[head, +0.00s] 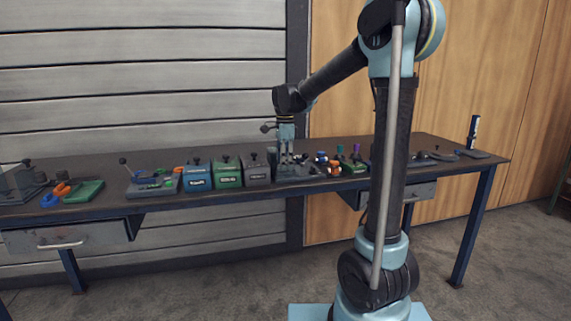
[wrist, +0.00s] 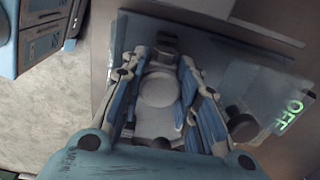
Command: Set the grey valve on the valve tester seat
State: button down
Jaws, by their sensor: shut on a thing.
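My gripper (wrist: 160,72) points down at the bench, with its fingers on either side of a grey piece with a round pale disc (wrist: 158,88), which I take to be the grey valve. The gripper is shut on it, though the exact contact is hard to see in the wrist view. A dark knob (wrist: 165,44) shows just beyond the disc. In the head view my gripper (head: 286,161) is low over a dark grey fixture (head: 298,176) on the bench. I cannot tell whether the valve touches a seat; the tester seat is not clearly visible.
Blue (head: 197,178), green (head: 228,174) and grey (head: 257,173) boxes stand left of my gripper. Several small coloured parts (head: 338,164) stand right. The bench (head: 440,172) also holds tools.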

jog(key=shift+f, duration=0.45)
dwell(0.3)
jog(key=c, duration=1.2)
grip_release()
jog(key=shift+o, duration=1)
jog(key=shift+o, duration=0.7)
jog(key=shift+r, duration=3.5)
